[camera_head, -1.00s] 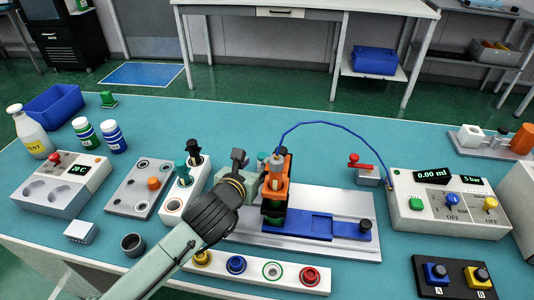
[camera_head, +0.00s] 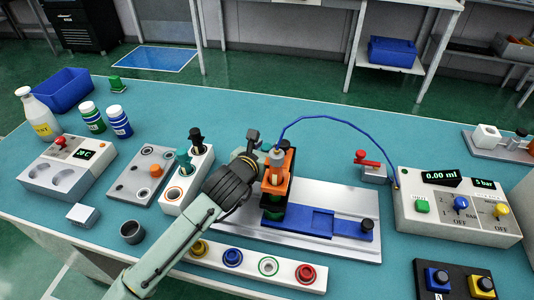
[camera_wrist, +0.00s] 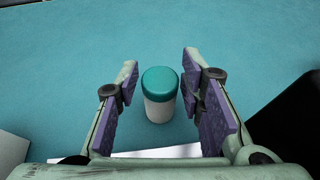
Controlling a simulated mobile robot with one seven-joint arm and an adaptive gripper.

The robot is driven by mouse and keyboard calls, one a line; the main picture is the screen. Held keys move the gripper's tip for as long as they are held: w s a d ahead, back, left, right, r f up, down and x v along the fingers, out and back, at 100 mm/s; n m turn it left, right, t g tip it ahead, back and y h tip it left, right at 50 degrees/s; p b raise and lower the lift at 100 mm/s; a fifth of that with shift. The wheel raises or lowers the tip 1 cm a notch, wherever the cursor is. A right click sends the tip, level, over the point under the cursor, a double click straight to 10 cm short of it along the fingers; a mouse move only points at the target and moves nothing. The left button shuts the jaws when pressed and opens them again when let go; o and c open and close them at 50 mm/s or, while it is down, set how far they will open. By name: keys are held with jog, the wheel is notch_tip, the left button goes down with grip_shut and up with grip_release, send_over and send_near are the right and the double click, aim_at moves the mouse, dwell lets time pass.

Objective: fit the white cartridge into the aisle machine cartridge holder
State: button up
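A white cylinder with a teal cap (camera_wrist: 160,95), which looks like the white cartridge, stands upright on the teal table in the wrist view. My gripper (camera_wrist: 160,78) is open, its purple-padded fingers on either side of it with gaps on both sides. In the head view my gripper (camera_head: 251,146) is left of the machine, and my wrist hides the cylinder. The machine has an upright orange-and-black holder (camera_head: 289,164) with a blue tube at its top, beside a blue slide (camera_head: 318,221) on a silver base plate. Which part is the cartridge holder is unclear.
A row of coloured rings (camera_head: 265,266) lies in front of the machine. A control box (camera_head: 435,208) is at right. Bottles (camera_head: 92,118) and a blue bin (camera_head: 62,91) are at the far left.

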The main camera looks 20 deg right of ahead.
grip_shut()
dwell(0.3)
